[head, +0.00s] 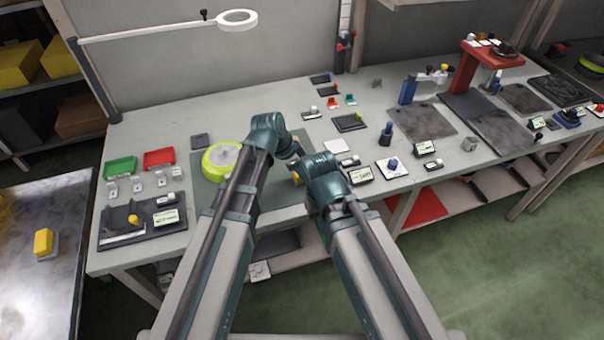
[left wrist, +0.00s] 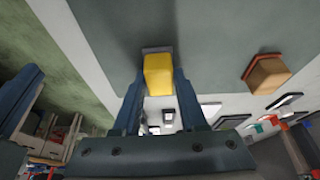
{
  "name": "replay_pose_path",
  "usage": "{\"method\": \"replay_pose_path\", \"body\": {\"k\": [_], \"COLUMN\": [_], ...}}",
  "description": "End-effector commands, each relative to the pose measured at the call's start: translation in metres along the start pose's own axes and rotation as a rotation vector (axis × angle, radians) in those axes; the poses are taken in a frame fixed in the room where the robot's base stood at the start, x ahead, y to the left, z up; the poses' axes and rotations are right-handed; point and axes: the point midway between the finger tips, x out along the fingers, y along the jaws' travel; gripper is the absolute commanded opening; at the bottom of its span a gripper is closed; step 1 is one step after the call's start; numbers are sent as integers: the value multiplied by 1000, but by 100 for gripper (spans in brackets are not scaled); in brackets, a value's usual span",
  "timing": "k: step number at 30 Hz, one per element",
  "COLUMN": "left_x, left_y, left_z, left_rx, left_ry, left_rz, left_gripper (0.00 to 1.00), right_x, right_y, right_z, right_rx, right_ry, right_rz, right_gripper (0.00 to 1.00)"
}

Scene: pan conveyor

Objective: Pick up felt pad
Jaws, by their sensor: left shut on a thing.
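The felt pad (left wrist: 158,76) appears to be the yellow block with a thin grey base, seen between my left fingers in the left wrist view. My left gripper (left wrist: 160,88) is shut on its yellow part, with a finger on either side. In the head view only a small yellow patch (head: 296,178) shows by my left wrist, and the arms hide most of that spot. A dark blue part (left wrist: 22,95) at the left edge of the left wrist view may belong to my right gripper, but its jaws cannot be made out.
A yellow-green rimmed round pan (head: 222,160) lies left of my left arm on a dark green mat (head: 208,190). A brown block on a red base (left wrist: 268,73) is near the held pad. Green (head: 120,167) and red (head: 159,158) trays stand at left. Small fixtures crowd the right.

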Motion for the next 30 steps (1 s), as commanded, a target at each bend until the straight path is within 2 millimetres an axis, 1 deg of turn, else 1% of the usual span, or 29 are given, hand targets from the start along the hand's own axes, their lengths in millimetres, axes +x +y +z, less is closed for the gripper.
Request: {"method": "replay_pose_path", "body": {"k": [5,8,11,18,22,25,30], "left_x": [-10,-19,-32,-67,-83,-90,-93], "left_y": [0,0,0,0,0,0,0], "left_z": [-4,-8,-13,-28,-34,-38,-38], "left_rx": [0,0,0,0,0,0,0], "left_ry": [0,0,0,0,0,0,0], "left_rz": [0,0,0,0,0,0,0], "left_gripper": [0,0,0,0,0,0,0], "right_x": [-10,-21,-34,-72,-89,-97,-100], "right_y": [1,2,3,7,8,9,10], "right_z": [1,1,2,4,5,6,6], "right_rx": [0,0,0,0,0,0,0], "right_ry": [0,0,0,0,0,0,0], "right_rz": [0,0,0,0,0,0,0], "right_gripper": [0,0,0,0,0,0,0]}}
